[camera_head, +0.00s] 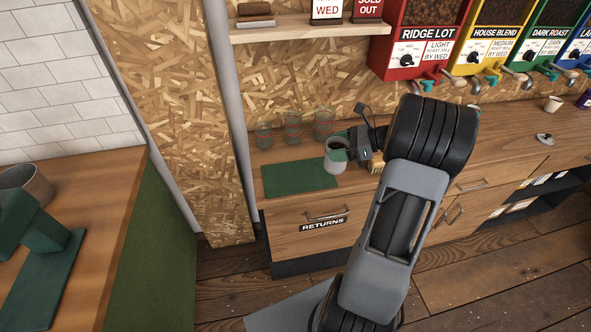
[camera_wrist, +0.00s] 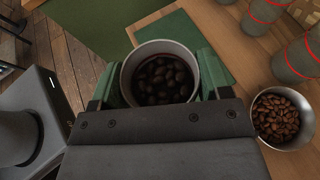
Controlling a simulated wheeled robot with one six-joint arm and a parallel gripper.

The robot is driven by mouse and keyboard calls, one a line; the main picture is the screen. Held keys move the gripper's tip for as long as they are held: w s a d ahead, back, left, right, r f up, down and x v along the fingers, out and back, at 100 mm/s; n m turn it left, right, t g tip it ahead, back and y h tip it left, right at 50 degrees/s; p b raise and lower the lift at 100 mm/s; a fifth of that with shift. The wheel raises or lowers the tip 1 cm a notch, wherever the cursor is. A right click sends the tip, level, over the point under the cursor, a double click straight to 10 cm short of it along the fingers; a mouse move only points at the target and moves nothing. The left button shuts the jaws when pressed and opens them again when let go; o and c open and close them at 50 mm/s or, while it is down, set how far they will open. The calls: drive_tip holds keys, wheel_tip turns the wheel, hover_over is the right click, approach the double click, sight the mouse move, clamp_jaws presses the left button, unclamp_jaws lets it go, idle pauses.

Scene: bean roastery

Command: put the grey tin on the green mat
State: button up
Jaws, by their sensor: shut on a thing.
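The grey tin (camera_head: 335,164) is in my gripper (camera_head: 338,152), near the right edge of the green mat (camera_head: 290,182) on the wooden counter. In the wrist view, the green fingers of my gripper (camera_wrist: 160,80) are shut on both sides of the grey tin (camera_wrist: 162,46), which is open on top and has dark beans inside. The green mat (camera_wrist: 188,34) shows just beyond the tin there. The mat looks bare. The tin's base is hard to see, so I cannot tell if it touches the counter.
Several grey cups with red bands (camera_head: 293,132) stand behind the mat. A metal cup of brown beans (camera_wrist: 284,108) is beside my gripper in the wrist view. Bean dispensers (camera_head: 425,45) hang above the counter. A second counter (camera_head: 100,190) is at the left.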

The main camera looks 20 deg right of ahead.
wheel_tip(320, 180, up, 3)
drive_tip(key=w+d+m+t+h, duration=0.1)
drive_tip(key=d+m+t, duration=0.1)
drive_tip(key=d, duration=0.1)
drive_tip(key=w+a+f+h+p, duration=0.1)
drive_tip(key=w+a+f+p, duration=0.15)
drive_tip(key=w+a, duration=0.4)
drive_tip(key=a+f, duration=0.1)
drive_tip(key=f, duration=0.1)
drive_tip(key=w+a+f, duration=0.1)
drive_tip(key=a+f, duration=0.1)
drive_tip(key=f, duration=0.1)
drive_tip(key=a+f, duration=0.2)
drive_tip(key=f, duration=0.1)
drive_tip(key=shift+w+a+f, duration=0.15)
drive_tip(key=shift+f, duration=0.45)
drive_tip(key=shift+f, duration=0.15)
